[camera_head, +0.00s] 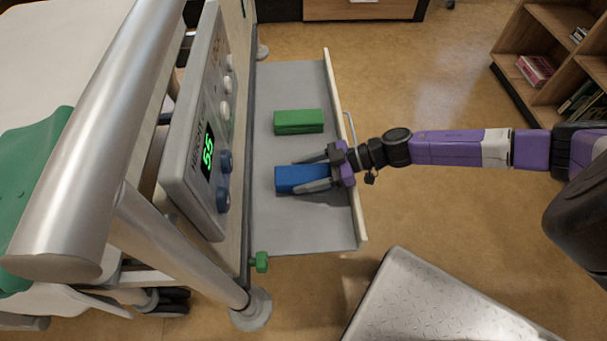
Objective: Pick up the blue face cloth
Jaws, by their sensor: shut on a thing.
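The blue face cloth (296,176) is a folded blue block over the grey bottom of an open drawer (290,232) beside the bed. My gripper (316,172) reaches in from the right over the drawer's front. One dark finger lies along the cloth's far side and the other along its near side, and they are shut on it. I cannot tell whether the cloth rests on the drawer bottom or is slightly above it. A green folded cloth (298,122) lies in the same drawer, farther back and apart from my gripper.
The bed's metal rail (95,130) and a control panel with a green display (205,130) stand left of the drawer. A metal plate-topped step (440,300) is at the lower right. A wooden shelf (560,60) stands at the upper right. Open floor (420,80) lies between.

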